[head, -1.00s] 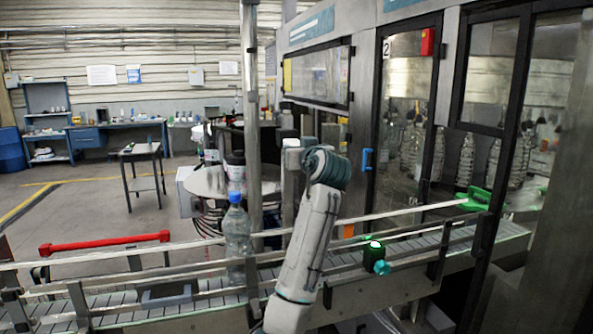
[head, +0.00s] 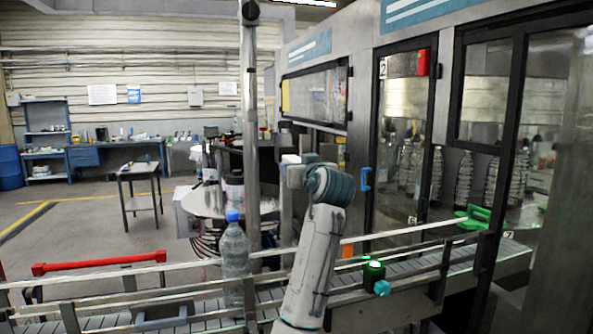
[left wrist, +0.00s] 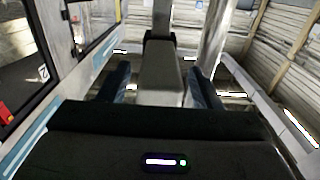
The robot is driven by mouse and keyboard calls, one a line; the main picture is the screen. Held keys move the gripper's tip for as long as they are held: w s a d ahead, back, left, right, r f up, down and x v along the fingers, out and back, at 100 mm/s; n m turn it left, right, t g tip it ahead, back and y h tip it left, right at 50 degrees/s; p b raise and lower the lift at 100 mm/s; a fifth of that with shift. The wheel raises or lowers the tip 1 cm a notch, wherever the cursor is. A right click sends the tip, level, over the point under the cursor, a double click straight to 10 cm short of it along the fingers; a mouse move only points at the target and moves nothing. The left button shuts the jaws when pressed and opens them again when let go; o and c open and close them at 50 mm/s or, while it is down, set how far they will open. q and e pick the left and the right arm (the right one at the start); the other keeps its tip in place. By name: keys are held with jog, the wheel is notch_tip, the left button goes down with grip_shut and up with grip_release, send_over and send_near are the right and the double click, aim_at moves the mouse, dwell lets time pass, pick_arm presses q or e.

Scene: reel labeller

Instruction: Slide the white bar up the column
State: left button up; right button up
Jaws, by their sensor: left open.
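In the left wrist view a pale bar (left wrist: 161,78), apparently the white bar, lies between the two fingers of my left gripper (left wrist: 158,70). The fingers are apart, one on each side; I cannot tell whether they touch it. A dark fitting is at its far end. A round metal column (left wrist: 213,38) stands just right of it. In the head view the tall column (head: 250,130) rises left of my arm. A small white block (head: 291,159) shows beside my wrist, possibly the bar's end. My left fingertips are hidden there behind the wrist. My right gripper is out of view.
A conveyor (head: 400,278) with rails crosses the front, carrying a clear bottle (head: 234,255) with a blue cap. A green-lit sensor (head: 374,273) sits right of my arm. The machine's glass doors (head: 405,130) stand at right. A round table (head: 205,203) is behind the column.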

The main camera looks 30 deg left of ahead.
pick_arm(q)
jog(key=b+v, duration=0.3)
jog(key=v, duration=0.6)
jog(key=shift+b, duration=0.3)
jog(key=shift+a, duration=0.1)
